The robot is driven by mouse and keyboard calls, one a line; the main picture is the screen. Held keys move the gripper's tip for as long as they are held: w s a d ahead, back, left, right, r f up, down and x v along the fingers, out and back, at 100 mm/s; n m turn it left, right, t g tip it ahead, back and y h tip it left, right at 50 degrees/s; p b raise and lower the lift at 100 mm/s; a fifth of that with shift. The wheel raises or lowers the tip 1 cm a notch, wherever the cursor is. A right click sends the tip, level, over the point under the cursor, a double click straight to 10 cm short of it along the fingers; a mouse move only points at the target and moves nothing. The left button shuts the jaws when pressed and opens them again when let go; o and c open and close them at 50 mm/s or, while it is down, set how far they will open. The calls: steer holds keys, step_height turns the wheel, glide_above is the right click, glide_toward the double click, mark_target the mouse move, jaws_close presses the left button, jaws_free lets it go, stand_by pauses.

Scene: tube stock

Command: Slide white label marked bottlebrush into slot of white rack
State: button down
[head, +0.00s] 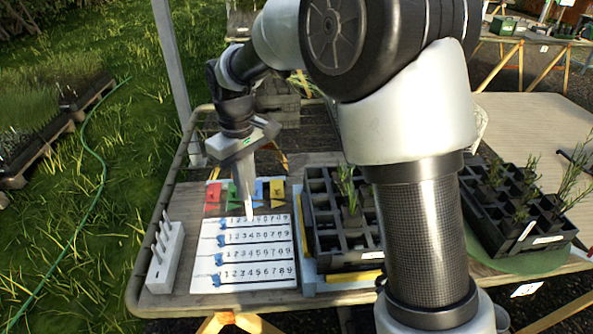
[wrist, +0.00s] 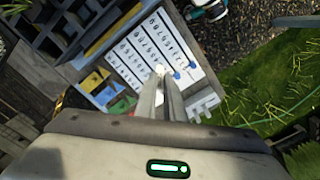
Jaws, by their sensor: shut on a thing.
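My gripper (head: 247,192) points down over the upper part of the white number board, and its fingers are closed together. A small white piece, which I take for the white label (wrist: 160,70), shows at the fingertips in the wrist view (wrist: 163,84); its lettering cannot be read. The white rack (head: 163,262) stands on the table left of the board, with several thin white labels upright in it. The rack also shows in the wrist view (wrist: 207,103), right of the fingers. My gripper is apart from the rack.
The number board (head: 245,262) has rows of digits with blue sliders. Red, green, blue and yellow tags (head: 277,190) lie behind it. A black plant tray (head: 322,215) stands right of the board. A second tray (head: 510,215) stands beyond my arm. The table's left rim (head: 152,235) is raised.

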steer(key=s+a+f+n, duration=0.2)
steer(key=a+f+n, duration=0.1)
steer(key=a, duration=0.5)
steer(key=s+a+f+n+p, duration=0.1)
steer(key=a+f+n, duration=0.2)
steer(key=a, duration=0.6)
steer(key=s+a+f+n+p, duration=0.1)
steer(key=s+a+f+n, duration=0.1)
steer(key=a+f, duration=0.3)
steer(key=shift+s+a+f+n, duration=0.2)
steer(key=shift+s+a+n, duration=0.25)
steer(key=shift+a, duration=1.65)
steer(key=shift+w+f, duration=0.1)
steer(key=shift+f, duration=0.25)
steer(key=shift+f+b, duration=1.75)
steer(key=shift+f, duration=0.95)
steer(key=shift+f, duration=0.3)
steer(key=c, duration=1.8)
jaws_free()
steer(key=shift+r, duration=0.1)
